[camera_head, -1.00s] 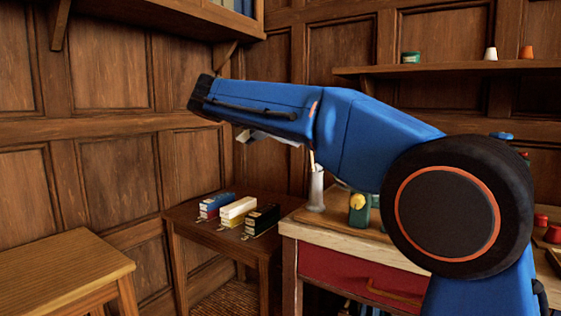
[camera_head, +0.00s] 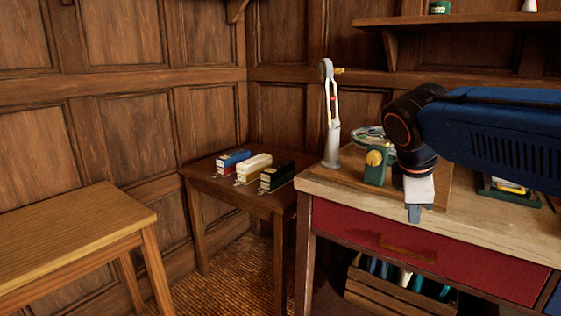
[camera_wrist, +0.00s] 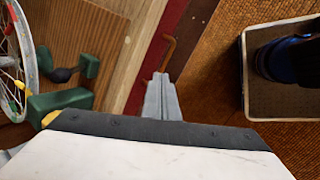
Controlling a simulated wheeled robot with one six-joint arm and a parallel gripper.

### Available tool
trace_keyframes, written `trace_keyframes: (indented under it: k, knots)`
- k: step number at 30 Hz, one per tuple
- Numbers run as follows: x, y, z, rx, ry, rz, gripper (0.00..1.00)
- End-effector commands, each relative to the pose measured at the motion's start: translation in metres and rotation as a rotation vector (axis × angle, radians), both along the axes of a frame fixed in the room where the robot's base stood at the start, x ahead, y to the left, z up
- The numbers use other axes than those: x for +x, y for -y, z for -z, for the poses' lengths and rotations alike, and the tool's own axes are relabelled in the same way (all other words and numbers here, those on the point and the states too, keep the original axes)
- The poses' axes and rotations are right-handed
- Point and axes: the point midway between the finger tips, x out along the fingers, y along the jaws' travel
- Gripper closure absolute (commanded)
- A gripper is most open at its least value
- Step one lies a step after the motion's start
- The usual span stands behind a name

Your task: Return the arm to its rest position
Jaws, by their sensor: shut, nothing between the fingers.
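My gripper (camera_head: 415,213) hangs pointing down in front of the workbench top (camera_head: 330,182), by its front edge in the head view. In the wrist view its grey fingers (camera_wrist: 162,82) are together with nothing between them. They appear over the bench's front edge, close to the red drawer's handle (camera_wrist: 167,52). My blue arm comes in from the right side of the head view, with its dark wrist joint bent downward.
A green stand with a yellow knob (camera_head: 375,162) is just left of my gripper. A tall grey tool (camera_head: 332,120) stands behind it. A small table (camera_head: 262,203) holds three boxes. A wooden table (camera_head: 75,235) stands left. A crate (camera_head: 375,295) sits under the bench.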

Motion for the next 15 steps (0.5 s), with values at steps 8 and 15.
trace_keyframes:
  k: [8,15]
  knots:
    - [-0.087,0.009,0.083,0.372,0.137,0.506,1.00]
    - [-0.138,0.001,0.143,0.636,0.218,0.902,1.00]
